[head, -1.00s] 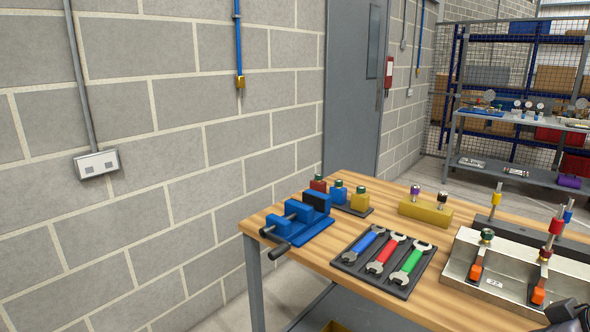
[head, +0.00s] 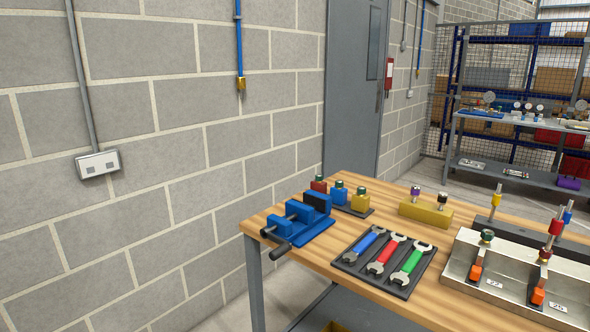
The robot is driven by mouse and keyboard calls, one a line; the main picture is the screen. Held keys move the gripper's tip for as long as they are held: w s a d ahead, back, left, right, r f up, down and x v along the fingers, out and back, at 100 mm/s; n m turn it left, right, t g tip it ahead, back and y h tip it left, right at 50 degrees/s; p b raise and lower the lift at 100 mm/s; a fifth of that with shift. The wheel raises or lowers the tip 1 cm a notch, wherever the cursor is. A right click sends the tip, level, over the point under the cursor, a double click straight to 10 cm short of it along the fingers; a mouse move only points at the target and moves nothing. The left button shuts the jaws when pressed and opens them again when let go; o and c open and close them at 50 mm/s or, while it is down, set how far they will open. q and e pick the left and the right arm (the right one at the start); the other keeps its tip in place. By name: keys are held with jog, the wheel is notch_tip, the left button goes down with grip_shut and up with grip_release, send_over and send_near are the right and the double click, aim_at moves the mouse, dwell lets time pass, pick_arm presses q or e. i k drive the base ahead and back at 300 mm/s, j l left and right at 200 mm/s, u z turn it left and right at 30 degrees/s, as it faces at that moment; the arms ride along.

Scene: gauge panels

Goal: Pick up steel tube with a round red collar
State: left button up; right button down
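The steel tube with a round red collar (head: 556,227) stands upright at the right of the wooden workbench in the head view. Its bare steel top sticks up above the collar. Its lower end is close to a red-topped fitting on a silver angled panel (head: 462,262); I cannot tell whether it stands in that panel or in the dark rack (head: 512,232) behind. A tube with a yellow collar (head: 496,198) stands in the rack to its left, and one with a blue collar (head: 567,215) just behind its right. Neither of my grippers is in view.
Orange-handled valves (head: 475,272) stand on the panel. Left of it lies a dark tray (head: 350,262) with several wrenches. A yellow block (head: 425,213), a blue vise (head: 318,233) and coloured blocks (head: 340,193) stand further back. Bare wood (head: 455,308) shows in front.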

aim_at(556, 226)
jog(key=z, duration=1.4)
